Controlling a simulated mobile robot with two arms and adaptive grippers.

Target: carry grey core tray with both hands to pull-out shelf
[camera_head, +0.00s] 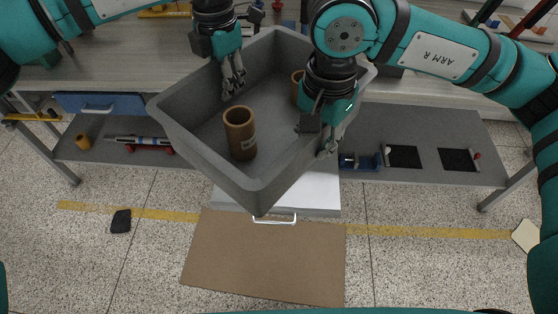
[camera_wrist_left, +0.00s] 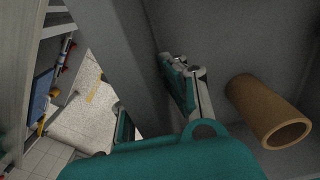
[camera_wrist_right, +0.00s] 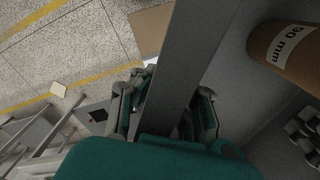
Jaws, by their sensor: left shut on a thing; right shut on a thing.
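The grey core tray (camera_head: 262,189) is held in the air, turned with one corner toward me. A brown core (camera_head: 240,134) stands inside it near the front, and another core (camera_head: 297,86) is partly hidden behind my right gripper. My left gripper (camera_head: 233,82) is at the tray's left side; in the left wrist view its fingers straddle a tray wall (camera_wrist_left: 118,75). My right gripper (camera_head: 326,133) is shut on the right wall, which runs between its fingers in the right wrist view (camera_wrist_right: 178,65). The pull-out shelf (camera_head: 310,195), pale with a white handle, shows below the tray, partly hidden.
The workbench top (camera_head: 110,65) lies behind the tray, with a grey lower shelf (camera_head: 420,168) beneath it. A blue drawer (camera_head: 100,103) is at the left. A brown mat (camera_head: 265,257) and a yellow line lie on the floor, which is mostly clear.

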